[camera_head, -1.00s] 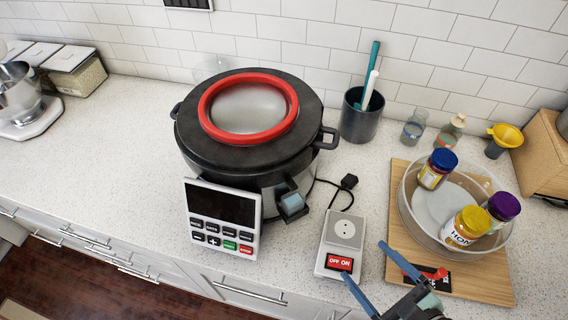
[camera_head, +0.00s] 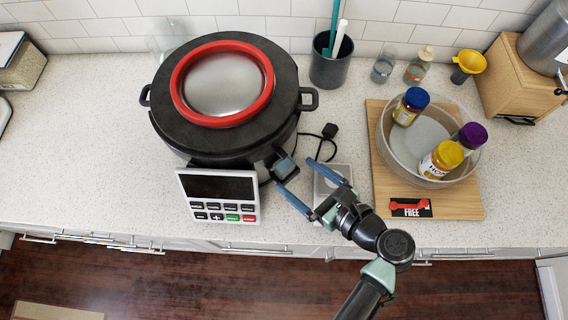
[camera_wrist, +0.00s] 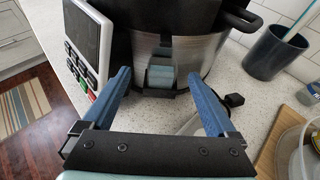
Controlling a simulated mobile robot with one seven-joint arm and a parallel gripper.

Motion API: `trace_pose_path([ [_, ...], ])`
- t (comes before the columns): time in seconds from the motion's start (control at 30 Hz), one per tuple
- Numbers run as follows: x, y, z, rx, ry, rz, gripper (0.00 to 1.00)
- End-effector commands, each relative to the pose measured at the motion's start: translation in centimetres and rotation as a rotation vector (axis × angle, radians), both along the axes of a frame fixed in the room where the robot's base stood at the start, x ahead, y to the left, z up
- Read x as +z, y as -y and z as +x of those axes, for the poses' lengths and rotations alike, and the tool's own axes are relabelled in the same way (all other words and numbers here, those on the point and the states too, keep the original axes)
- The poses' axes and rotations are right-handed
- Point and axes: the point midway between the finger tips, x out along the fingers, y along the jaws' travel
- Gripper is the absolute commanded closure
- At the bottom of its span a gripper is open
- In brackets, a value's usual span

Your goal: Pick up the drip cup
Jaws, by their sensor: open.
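The drip cup (camera_head: 285,167) is a small light-blue, box-like cup. It sits in a black holder on the front of the big black and steel cooker (camera_head: 222,147). In the wrist view the cup (camera_wrist: 160,76) is straight ahead, between the two blue fingers and beyond them. My gripper (camera_head: 299,176) is open and empty. Its fingertips point at the cup from the lower right in the head view, with one finger on each side of the line to it. No contact with the cup shows.
A control panel (camera_head: 219,196) stands close left of the cup. A switch box (camera_head: 330,180) lies under my gripper, with a black plug (camera_head: 329,131) behind. A round bowl with jars (camera_head: 386,135) on a wooden board (camera_head: 460,205) is at the right. A dark utensil cup (camera_head: 329,70) stands behind.

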Motion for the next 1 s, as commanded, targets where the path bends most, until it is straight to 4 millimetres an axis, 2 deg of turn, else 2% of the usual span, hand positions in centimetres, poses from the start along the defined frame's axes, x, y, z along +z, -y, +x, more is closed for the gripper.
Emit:
trace_pose_path([
  [0.3, -1.5, -2.4, 3.0, 0.003, 0.001, -0.001, 0.07],
  [0.6, -1.9, -2.7, 3.3, 0.001, 0.001, -0.001, 0.07],
  [0.67, -1.9, -2.7, 3.3, 0.001, 0.001, -0.001, 0.17],
  [1.0, -1.9, -2.7, 3.3, 0.001, 0.001, -0.001, 0.78],
])
